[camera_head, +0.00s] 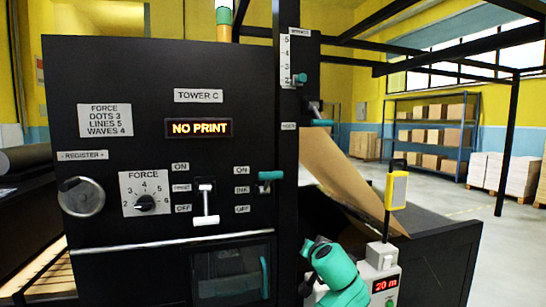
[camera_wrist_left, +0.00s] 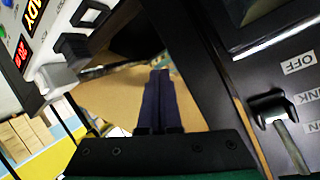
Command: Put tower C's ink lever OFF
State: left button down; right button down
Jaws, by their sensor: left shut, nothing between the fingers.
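Tower C's black panel (camera_head: 120,75) fills the left of the head view; its display reads NO PRINT. The ink lever (camera_head: 270,177), with a teal handle, is at the height of the upper ON label, above INK and OFF. In the left wrist view the ink lever (camera_wrist_left: 283,130) is at the right edge, its handle pointing toward ON, away from the OFF label. My left gripper (camera_wrist_left: 158,100) is shut and empty, apart from the lever. In the head view my teal arm is below and right of the lever; its fingertips are not clear. My right gripper is not in view.
A white-handled lever (camera_head: 206,220) is down beside OFF, left of the ink lever. A force knob (camera_head: 145,203) is further left. A control box (camera_head: 385,277) showing 20 m stands right of my arm. A brown paper web (camera_head: 340,175) slopes behind.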

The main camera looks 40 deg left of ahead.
pick_arm(q)
jog(key=s+r+n+y+p, duration=0.2)
jog(key=s+r+n, duration=0.3)
jog(key=r, duration=0.9)
jog(key=s+r+n+y+p, duration=0.1)
jog(key=s+r+n+y, duration=0.2)
jog(key=s+r, duration=0.8)
notch_tip(320, 180, up, 3)
jog(key=p, duration=0.6)
send_over(272, 175)
jog(key=shift+w+a+f, duration=0.1)
jog(key=shift+w+a, duration=0.05)
jog(key=shift+a, duration=0.3)
jog(key=f+p, duration=0.1)
jog(key=f, duration=0.1)
jog(key=d+f+p, duration=0.1)
jog(key=shift+s+f, duration=0.2)
jog(key=shift+f, duration=0.15)
jog(key=shift+s+d+f, duration=0.15)
jog(key=shift+s+f, duration=0.05)
jog(key=shift+f, duration=0.15)
jog(key=shift+w, duration=0.1)
